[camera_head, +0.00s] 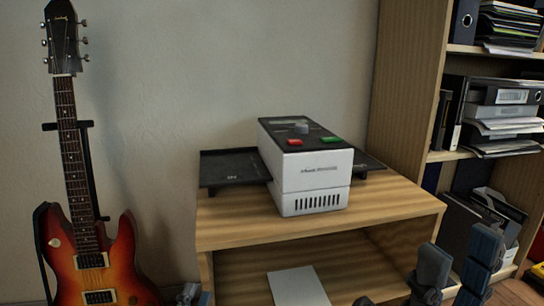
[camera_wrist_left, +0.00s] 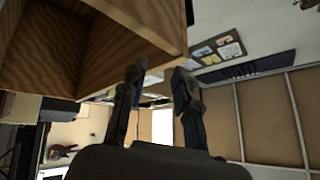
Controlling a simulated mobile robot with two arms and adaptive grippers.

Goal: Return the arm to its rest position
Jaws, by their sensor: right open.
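My left gripper (camera_wrist_left: 158,75) shows in the left wrist view with its two dark fingers apart and nothing between them. A wooden edge is close to its left finger in that picture. In the head view only small grey tips of it (camera_head: 192,294) show at the bottom edge, left of centre. My right gripper (camera_head: 458,248) is at the bottom right of the head view, in front of the wooden stand's right corner. Its fingers are apart and I see nothing held.
A white and black machine (camera_head: 315,180) with red and green buttons stands on the wooden stand (camera_head: 230,228). Black trays jut from both its sides. A white sheet (camera_head: 297,286) lies on the shelf below. A guitar (camera_head: 95,260) stands left; a filled bookshelf (camera_head: 400,75) stands right.

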